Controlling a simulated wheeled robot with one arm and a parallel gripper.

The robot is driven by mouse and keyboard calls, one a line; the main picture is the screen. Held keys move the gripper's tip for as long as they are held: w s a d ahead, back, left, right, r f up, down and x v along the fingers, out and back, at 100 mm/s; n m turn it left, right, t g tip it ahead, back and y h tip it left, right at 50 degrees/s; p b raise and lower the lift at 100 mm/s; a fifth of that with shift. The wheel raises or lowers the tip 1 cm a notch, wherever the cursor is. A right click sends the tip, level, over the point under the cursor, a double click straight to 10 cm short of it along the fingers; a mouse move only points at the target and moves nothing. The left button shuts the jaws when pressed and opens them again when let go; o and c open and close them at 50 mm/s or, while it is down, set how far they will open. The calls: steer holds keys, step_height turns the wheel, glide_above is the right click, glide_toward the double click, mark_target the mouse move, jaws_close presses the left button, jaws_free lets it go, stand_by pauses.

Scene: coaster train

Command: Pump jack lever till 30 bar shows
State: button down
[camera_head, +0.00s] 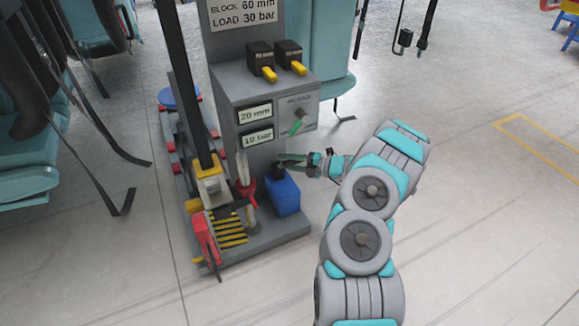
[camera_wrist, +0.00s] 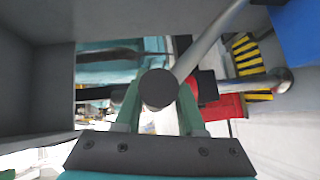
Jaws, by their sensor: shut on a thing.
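The jack stand's control cabinet (camera_head: 228,92) is grey, with a lower display (camera_head: 257,138) reading 10 bar and an upper display (camera_head: 255,114) reading 20 mm. My gripper (camera_head: 283,160) is at the cabinet's front, just above a blue box (camera_head: 283,197). In the wrist view my gripper (camera_wrist: 160,105) is shut on the dark round end of the lever (camera_wrist: 158,90), its two green fingers on either side. A grey rod (camera_wrist: 207,43) runs from that end to the upper right. In the head view the gripped end is too small to make out clearly.
A sign (camera_head: 243,12) reads BLOCK 60 mm, LOAD 30 bar. Two black switch boxes with yellow levers (camera_head: 269,74) sit on the cabinet. Yellow-black stripes (camera_head: 228,230) mark the base.

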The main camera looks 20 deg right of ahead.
steer(key=shift+w+d+r, duration=0.1)
steer(key=shift+w+r, duration=0.1)
steer(key=shift+w, duration=0.25)
steer(key=shift+w+d+r, duration=0.1)
steer(key=shift+w+r, duration=0.1)
steer(key=shift+w, duration=0.25)
steer(key=c, duration=0.8)
jaws_free()
steer(key=shift+f, duration=0.2)
steer(key=shift+o, duration=1)
steer(key=shift+a+r, duration=0.1)
steer(key=v, duration=0.7)
steer(key=shift+s+d+r, duration=0.15)
steer(key=shift+s+d, duration=0.1)
steer(key=shift+c, duration=0.3)
